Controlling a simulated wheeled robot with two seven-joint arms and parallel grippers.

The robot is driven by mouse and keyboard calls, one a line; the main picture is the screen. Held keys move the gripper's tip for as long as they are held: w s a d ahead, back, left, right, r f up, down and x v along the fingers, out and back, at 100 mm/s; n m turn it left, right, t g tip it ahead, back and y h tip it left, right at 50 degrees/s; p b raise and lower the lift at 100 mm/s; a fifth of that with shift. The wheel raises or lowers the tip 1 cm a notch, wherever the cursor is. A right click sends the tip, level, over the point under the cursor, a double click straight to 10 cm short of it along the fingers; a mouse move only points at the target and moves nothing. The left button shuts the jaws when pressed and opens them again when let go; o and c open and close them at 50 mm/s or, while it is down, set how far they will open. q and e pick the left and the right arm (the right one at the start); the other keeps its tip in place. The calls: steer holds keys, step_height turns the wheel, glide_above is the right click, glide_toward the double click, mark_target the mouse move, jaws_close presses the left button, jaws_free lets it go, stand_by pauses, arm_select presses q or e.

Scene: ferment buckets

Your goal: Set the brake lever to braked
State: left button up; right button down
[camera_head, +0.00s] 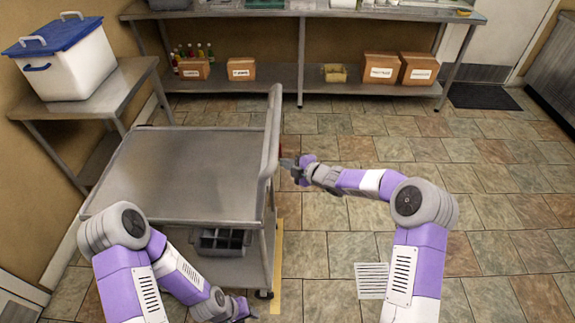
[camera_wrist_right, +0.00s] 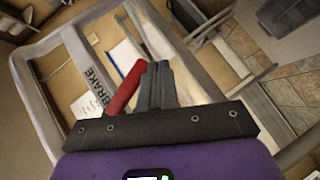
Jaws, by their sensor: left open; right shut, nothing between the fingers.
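The grey cart (camera_head: 185,175) stands in front of me, its raised handle side (camera_head: 272,130) on the right. In the right wrist view the red brake lever (camera_wrist_right: 126,88) sticks out near a frame bar marked BRAKE (camera_wrist_right: 92,68). My right gripper (camera_head: 290,166) is at the cart's right side, beside the handle. In the wrist view its fingers (camera_wrist_right: 157,78) are shut and empty, just right of the red lever; I cannot tell whether they touch it. The lever's base is partly hidden behind the gripper. My left gripper (camera_head: 245,311) is low, near the cart's front right corner, open.
A blue-lidded white bucket (camera_head: 65,62) stands on a side table (camera_head: 88,100) at the left. A long shelf (camera_head: 300,75) with cardboard boxes (camera_head: 380,67) is at the back. A dark crate (camera_head: 222,240) sits on the cart's lower shelf.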

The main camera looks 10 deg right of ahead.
steer(key=shift+w, duration=0.15)
steer(key=shift+r, duration=0.15)
steer(key=shift+r+p, duration=0.55)
steer(key=shift+r, duration=0.15)
steer(key=s+d+f+b, duration=0.1)
steer(key=s+d+f, duration=0.1)
steer(key=s, duration=0.3)
steer(key=s+d+f+b, duration=0.2)
steer(key=s+d+f, duration=0.1)
steer(key=s+d, duration=0.1)
steer(key=shift+s, duration=0.9)
